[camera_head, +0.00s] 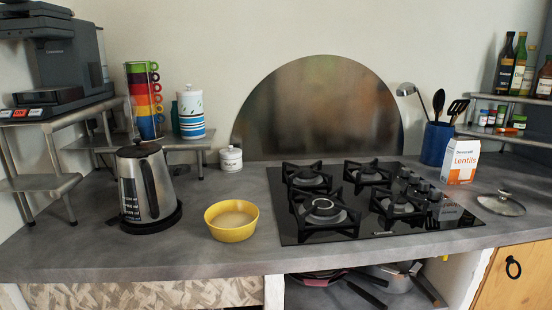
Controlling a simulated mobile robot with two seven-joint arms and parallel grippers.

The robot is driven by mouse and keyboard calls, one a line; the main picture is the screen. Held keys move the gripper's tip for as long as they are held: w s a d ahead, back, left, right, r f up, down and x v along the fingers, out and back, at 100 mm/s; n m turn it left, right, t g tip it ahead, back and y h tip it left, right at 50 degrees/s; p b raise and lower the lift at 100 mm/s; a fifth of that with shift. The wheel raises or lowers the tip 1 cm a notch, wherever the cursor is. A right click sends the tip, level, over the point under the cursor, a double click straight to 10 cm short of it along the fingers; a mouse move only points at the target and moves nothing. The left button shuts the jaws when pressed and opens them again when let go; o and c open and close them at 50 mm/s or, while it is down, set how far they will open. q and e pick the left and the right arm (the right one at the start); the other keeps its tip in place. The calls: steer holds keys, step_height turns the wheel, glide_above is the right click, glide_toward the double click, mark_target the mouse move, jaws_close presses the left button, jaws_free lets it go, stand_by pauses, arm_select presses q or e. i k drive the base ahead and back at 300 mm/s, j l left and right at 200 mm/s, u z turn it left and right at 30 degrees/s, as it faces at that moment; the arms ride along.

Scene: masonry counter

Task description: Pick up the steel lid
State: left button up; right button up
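The lid (501,204) lies on the counter at the right, to the right of the black gas hob (345,200) and in front of the lentils carton. It is a round, shallow lid with a greyish, partly see-through-looking disc, a pale rim and a dark knob on top. It lies flat with the knob up, close to the counter's front edge. Nothing covers it. Neither of my grippers shows in the head view.
The lentils carton (462,161) and blue utensil pot (435,144) stand behind the lid. A bottle rack (510,98) is at the back right. A yellow bowl (231,220) and steel kettle (146,185) stand left of the hob. Pans sit on a shelf below.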

mark_target(501, 205)
steer(key=z, duration=1.35)
steer(key=u, duration=0.2)
steer(key=i+l+u, duration=0.25)
steer(key=u, duration=0.2)
steer(key=i+l+u, duration=0.15)
steer(key=l+u, duration=0.25)
steer(key=i+l+u, duration=0.1)
steer(key=i+l, duration=0.15)
steer(key=l, duration=0.3)
steer(key=i+l+u, duration=0.15)
steer(key=k+l, duration=0.05)
steer(key=l, duration=0.05)
